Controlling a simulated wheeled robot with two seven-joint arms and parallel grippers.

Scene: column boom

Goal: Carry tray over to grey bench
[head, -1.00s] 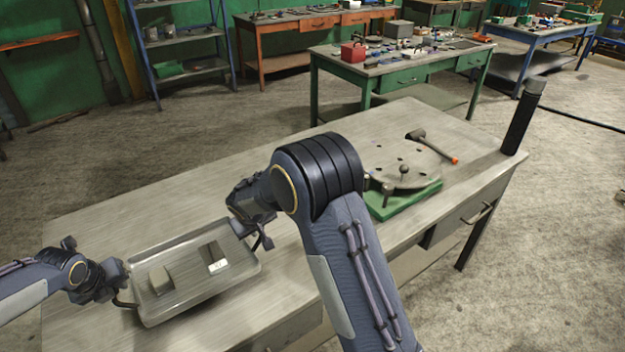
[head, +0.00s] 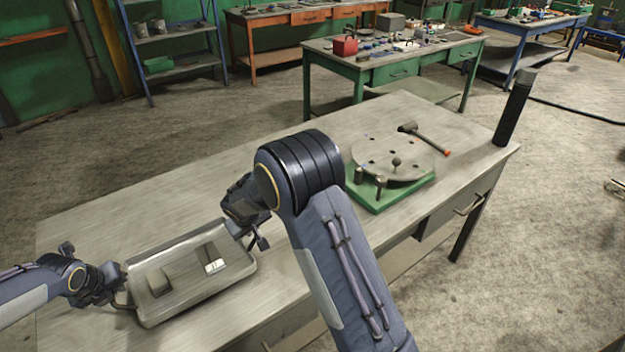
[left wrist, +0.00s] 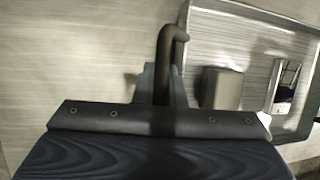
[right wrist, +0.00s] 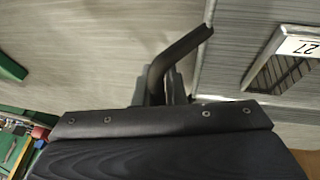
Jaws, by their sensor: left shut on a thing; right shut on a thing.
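The grey metal tray (head: 205,287) is over the left part of the near bench (head: 95,225), which has a pale grey-brown top. My left gripper (head: 118,289) is shut on the tray's left handle, a dark bent bar in the left wrist view (left wrist: 166,62). My right gripper (head: 254,232) is shut on the right handle, seen in the right wrist view (right wrist: 176,58). The tray looks about level. A plain block (head: 158,281) and a slotted piece with a white number label (head: 214,266) are in it. I cannot tell whether the tray touches the bench.
A green-based round plate fixture (head: 390,192) and a mallet (head: 425,138) are on the bench's right part. A cluttered green bench (head: 390,72) stands behind, with open floor between.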

